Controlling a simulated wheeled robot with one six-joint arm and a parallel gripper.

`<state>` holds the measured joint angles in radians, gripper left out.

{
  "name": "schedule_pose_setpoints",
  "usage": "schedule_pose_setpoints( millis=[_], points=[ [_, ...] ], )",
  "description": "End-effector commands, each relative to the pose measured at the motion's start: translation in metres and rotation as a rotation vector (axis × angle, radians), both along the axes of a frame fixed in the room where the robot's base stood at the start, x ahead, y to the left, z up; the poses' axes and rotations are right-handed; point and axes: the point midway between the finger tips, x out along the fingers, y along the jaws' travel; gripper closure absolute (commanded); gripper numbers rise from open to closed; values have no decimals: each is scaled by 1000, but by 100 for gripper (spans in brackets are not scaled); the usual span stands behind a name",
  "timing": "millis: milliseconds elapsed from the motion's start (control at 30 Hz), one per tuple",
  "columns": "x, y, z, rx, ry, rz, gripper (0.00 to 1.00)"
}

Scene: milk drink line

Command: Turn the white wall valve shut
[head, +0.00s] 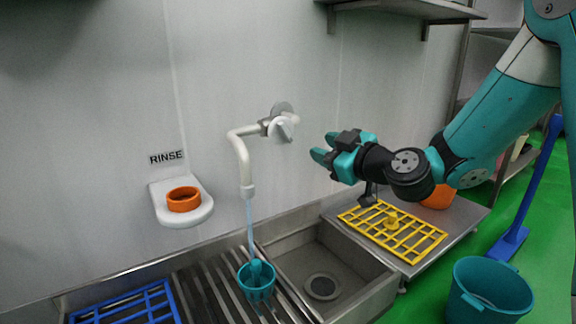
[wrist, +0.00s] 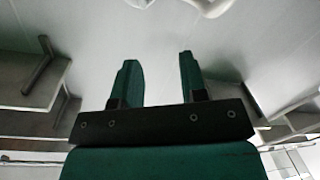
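The white wall valve (head: 284,128) sits on a round grey plate on the wall, at the root of the white spout (head: 240,155). A thin stream of water (head: 250,220) falls from the spout. My gripper (head: 321,149) is to the right of the valve and a little lower, apart from it. Its two teal fingers are spread with nothing between them in the wrist view (wrist: 157,70). At the top edge of the wrist view, a white shape (wrist: 208,5) is cut off; I cannot tell which part of the fixture it is.
Below is a sink (head: 325,262) with a slatted drainer holding a teal cup (head: 256,291) under the stream. A yellow rack (head: 418,240) lies right of the sink. An orange ring (head: 184,201) sits on a white wall holder. A shelf (head: 410,8) juts out above.

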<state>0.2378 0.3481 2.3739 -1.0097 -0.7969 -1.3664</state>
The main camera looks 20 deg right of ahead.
Motion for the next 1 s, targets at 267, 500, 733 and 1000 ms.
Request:
schedule_pose_setpoints(
  millis=[267,500,733,1000],
  points=[
    [19,-19,-16,-26,-62,-82,61],
    [63,-3,-13,-26,-63,-77,61],
    [114,14,-16,-27,-65,-78,61],
    [160,28,-18,-24,-62,-79,61]
  ],
)
